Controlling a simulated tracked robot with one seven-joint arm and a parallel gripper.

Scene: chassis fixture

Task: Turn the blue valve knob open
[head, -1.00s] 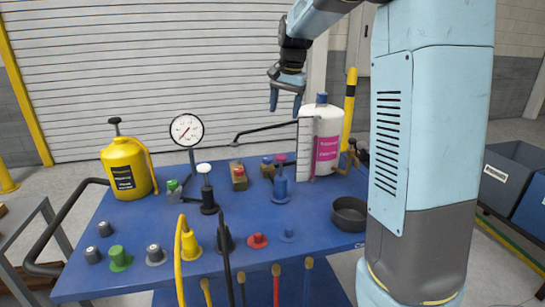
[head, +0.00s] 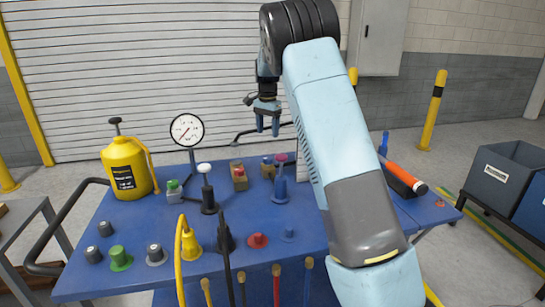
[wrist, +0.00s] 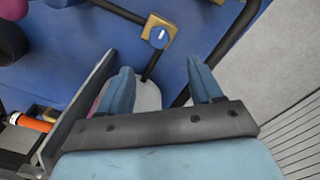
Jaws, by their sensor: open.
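The blue valve knob (wrist: 160,38) is a round disc with a white mark on a brass block, beyond my fingertips in the wrist view. In the head view, the brass valve with a dark blue top (head: 267,165) stands near the back of the blue table (head: 150,255). My gripper (head: 267,126) is open and empty, above and behind the valve and pointing down. In the wrist view, its two fingers (wrist: 158,78) are spread apart and touch nothing. A white jug (wrist: 148,96) shows between them, partly hidden; in the head view my arm covers most of it.
A pressure gauge (head: 187,130) and yellow canister (head: 126,168) are further left. An orange flashlight (head: 406,178) lies at right.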

